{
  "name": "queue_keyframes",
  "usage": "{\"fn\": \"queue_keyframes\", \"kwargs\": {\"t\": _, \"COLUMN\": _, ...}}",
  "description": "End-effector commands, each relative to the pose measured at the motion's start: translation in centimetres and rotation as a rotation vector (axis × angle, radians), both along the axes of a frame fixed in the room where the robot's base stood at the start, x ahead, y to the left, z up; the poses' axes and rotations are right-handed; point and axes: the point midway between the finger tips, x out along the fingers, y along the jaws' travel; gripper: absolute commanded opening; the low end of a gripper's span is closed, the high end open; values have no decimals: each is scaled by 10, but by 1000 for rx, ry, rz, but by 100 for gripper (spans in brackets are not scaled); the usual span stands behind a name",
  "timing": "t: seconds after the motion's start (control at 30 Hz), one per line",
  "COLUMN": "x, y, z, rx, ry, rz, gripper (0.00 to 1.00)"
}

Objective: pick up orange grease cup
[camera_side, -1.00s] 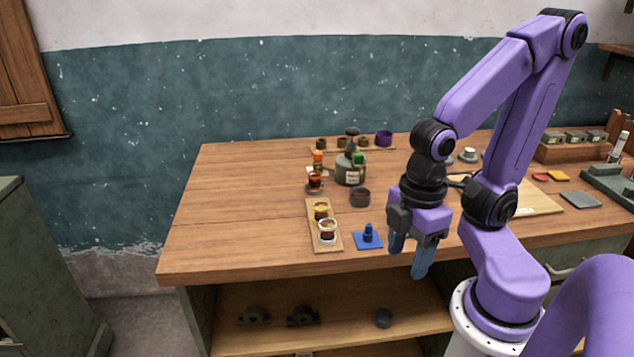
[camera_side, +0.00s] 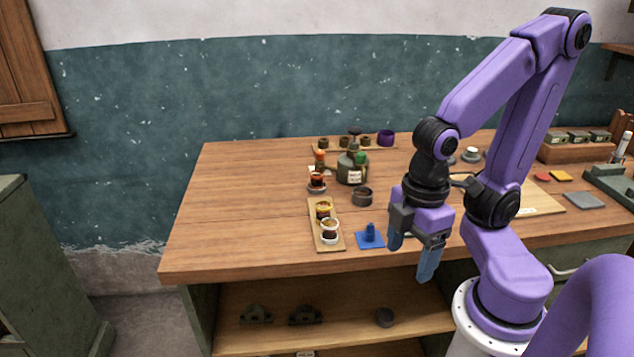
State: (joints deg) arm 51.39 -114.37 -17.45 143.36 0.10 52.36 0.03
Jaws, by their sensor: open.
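A small orange-topped piece (camera_side: 320,156) stands toward the back of the wooden bench. Just in front of it, a small cup with dark red-orange contents (camera_side: 317,180) sits on a dark round base. At this size I cannot tell for sure which of the two is the orange grease cup. My gripper (camera_side: 412,257) points down near the bench's front edge, to the right of and nearer the camera than both. Its blue-grey fingers are apart with nothing between them.
A wooden tray (camera_side: 330,246) holds a yellow cup (camera_side: 323,208) and a white-rimmed cup (camera_side: 329,227). A blue piece (camera_side: 370,232) stands on a blue mat. A grey-green oil can (camera_side: 350,170) and a dark ring (camera_side: 362,196) stand close by. The bench's left side is clear.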

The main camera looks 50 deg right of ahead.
Motion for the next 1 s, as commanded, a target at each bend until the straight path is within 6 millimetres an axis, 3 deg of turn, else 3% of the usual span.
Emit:
{"fn": "queue_keyframes", "kwargs": {"t": 0.17, "x": 6, "y": 2, "z": 1, "rx": -13, "ry": -4, "rz": 4, "gripper": 74}}
{"fn": "queue_keyframes", "kwargs": {"t": 0.27, "x": 24, "y": 7, "z": 2, "rx": -53, "ry": -18, "rz": 21, "gripper": 74}}
{"fn": "queue_keyframes", "kwargs": {"t": 0.67, "x": 172, "y": 19, "z": 0, "rx": -398, "ry": -58, "rz": 151, "gripper": 74}}
{"fn": "queue_keyframes", "kwargs": {"t": 1.0, "x": 295, "y": -10, "z": -19, "rx": -714, "ry": 17, "rz": 240, "gripper": 74}}
